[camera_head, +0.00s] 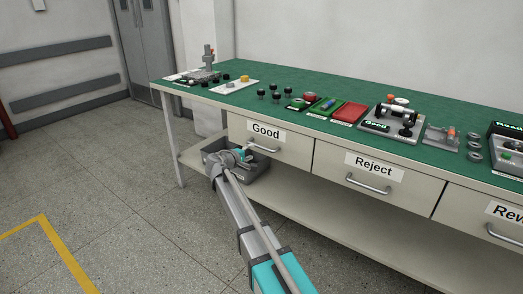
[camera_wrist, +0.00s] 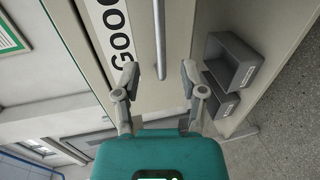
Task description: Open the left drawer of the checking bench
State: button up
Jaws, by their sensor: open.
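The left drawer (camera_head: 290,151), labelled "Good", is in the checking bench (camera_head: 190,90) and looks shut, its front level with the drawer beside it. Its metal bar handle (camera_head: 266,149) is below the label. My gripper (camera_head: 243,153) is in front of the drawer's left part, close to the handle's left end. In the wrist view my gripper (camera_wrist: 159,72) is open, one finger on each side of the handle (camera_wrist: 160,40). The handle's near end lies between the fingertips in the picture. No contact is visible, and the depth gap cannot be told.
The "Reject" drawer (camera_head: 375,184) and another drawer (camera_head: 490,225) are to the right. Grey bins (camera_wrist: 235,62) stand on the lower shelf (camera_head: 320,215) beneath the drawer. The floor (camera_head: 130,190) left of the bench is clear.

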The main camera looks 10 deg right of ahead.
aim_at(261, 148)
jog(key=b+x, duration=0.1)
jog(key=x, duration=0.7)
jog(key=shift+w+d, duration=0.15)
grip_shut()
